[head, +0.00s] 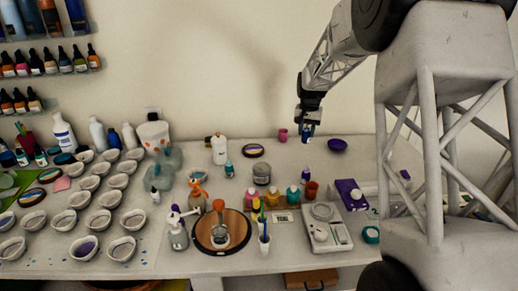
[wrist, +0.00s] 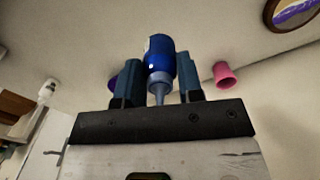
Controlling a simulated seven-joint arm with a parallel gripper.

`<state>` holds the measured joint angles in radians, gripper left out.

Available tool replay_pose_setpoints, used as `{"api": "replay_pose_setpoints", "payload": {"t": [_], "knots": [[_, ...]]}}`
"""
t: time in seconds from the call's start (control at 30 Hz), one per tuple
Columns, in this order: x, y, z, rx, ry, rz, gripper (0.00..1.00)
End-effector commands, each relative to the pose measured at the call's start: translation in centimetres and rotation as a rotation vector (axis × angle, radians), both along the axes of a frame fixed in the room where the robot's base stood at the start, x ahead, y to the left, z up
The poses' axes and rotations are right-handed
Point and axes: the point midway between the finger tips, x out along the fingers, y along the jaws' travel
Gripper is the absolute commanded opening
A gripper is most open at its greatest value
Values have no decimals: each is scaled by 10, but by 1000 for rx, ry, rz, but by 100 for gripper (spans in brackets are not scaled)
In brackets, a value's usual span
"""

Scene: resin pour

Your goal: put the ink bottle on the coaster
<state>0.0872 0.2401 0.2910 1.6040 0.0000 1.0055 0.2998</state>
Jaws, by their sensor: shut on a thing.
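My gripper (head: 307,119) hangs over the back right of the table, fingers down. In the wrist view my gripper (wrist: 159,68) is shut on a blue ink bottle (wrist: 160,53) with a paler, tapered nozzle. In the head view the ink bottle (head: 307,131) shows as a small blue patch below the fingers, apparently above the table. A round, dark-rimmed coaster (head: 252,150) with a coloured pattern lies at the back middle, left of my gripper. A round patterned coaster also shows in the wrist view's top right corner (wrist: 292,12).
A pink cup (head: 283,134) stands between the coaster and my gripper. A purple bowl (head: 337,145) is just right of the held bottle. A white bottle (head: 219,149) and a grey jar (head: 261,174) stand near the coaster. Many small cups fill the left side.

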Motion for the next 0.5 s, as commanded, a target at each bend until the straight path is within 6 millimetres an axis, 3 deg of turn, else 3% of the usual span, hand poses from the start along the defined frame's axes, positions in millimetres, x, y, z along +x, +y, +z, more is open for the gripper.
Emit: {"api": "replay_pose_setpoints", "payload": {"t": [0.3, 0.5], "knots": [[57, 89, 6, 0, 1, 180, 11], [85, 146, 11, 0, 1, 290, 11]]}}
